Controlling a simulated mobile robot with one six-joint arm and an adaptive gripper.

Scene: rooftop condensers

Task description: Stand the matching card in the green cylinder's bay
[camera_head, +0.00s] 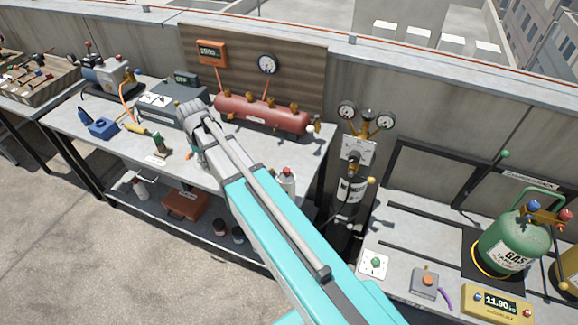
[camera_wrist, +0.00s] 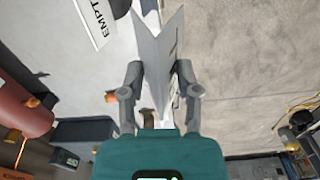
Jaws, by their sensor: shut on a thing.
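My gripper (camera_wrist: 158,72) is shut on a folded pale card (camera_wrist: 160,50), seen edge-on in the wrist view; its print is not readable. In the head view my arm reaches over the workbench, and its links hide the gripper and held card. Another white card reading "EMPT…" (camera_wrist: 93,20) is partly in the wrist view at the upper left, apart from the held card. The green cylinder (camera_head: 513,243), labelled "GAS", stands at the right of the head view on a dark mat within a bay (camera_head: 475,262) on the right-hand bench.
A yellow scale (camera_head: 497,303) reading 11.90 kg, a grey box with an orange knob (camera_head: 425,284) and a white switch plate (camera_head: 375,264) line the bay's front. A black cylinder (camera_head: 350,192) stands between benches. A red tank (camera_head: 262,113) lies at the workbench's back.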

